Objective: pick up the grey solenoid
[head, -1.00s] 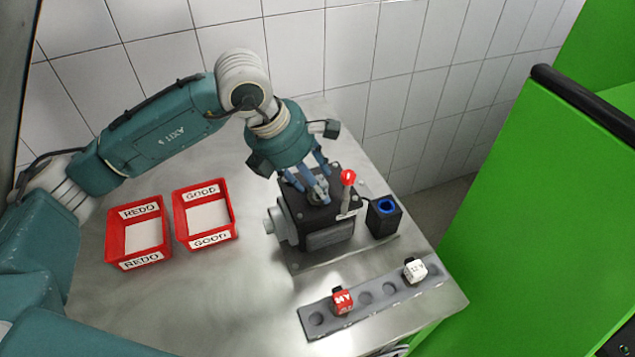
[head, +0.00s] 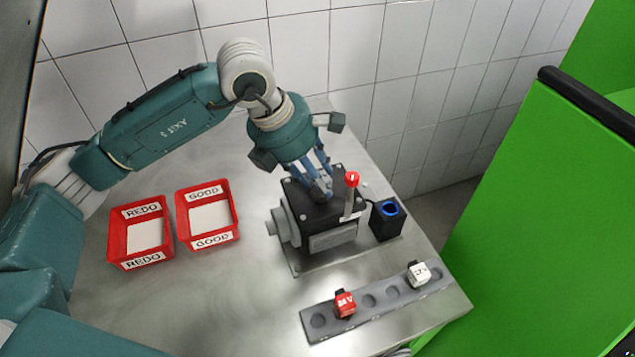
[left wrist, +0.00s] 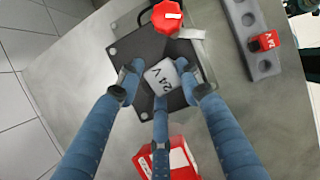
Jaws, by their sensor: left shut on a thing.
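The grey solenoid (left wrist: 165,76), a pale block marked "24 V", shows in the left wrist view on top of the dark pump body. My left gripper (left wrist: 162,88) is shut around it, with fingers at its sides and one below it. In the head view my left gripper (head: 318,190) reaches down onto the top of the black pump (head: 322,225), and its fingers mostly hide the solenoid. I cannot tell whether the solenoid is lifted off its seat.
A red-knobbed lever (head: 351,190) stands close beside the gripper. A black box with a blue ring (head: 386,222) is right of the pump. A rack (head: 318,321) in front holds red (head: 345,303) and white (head: 417,274) blocks. REDO (head: 110,241) and GOOD (head: 181,222) bins stand left.

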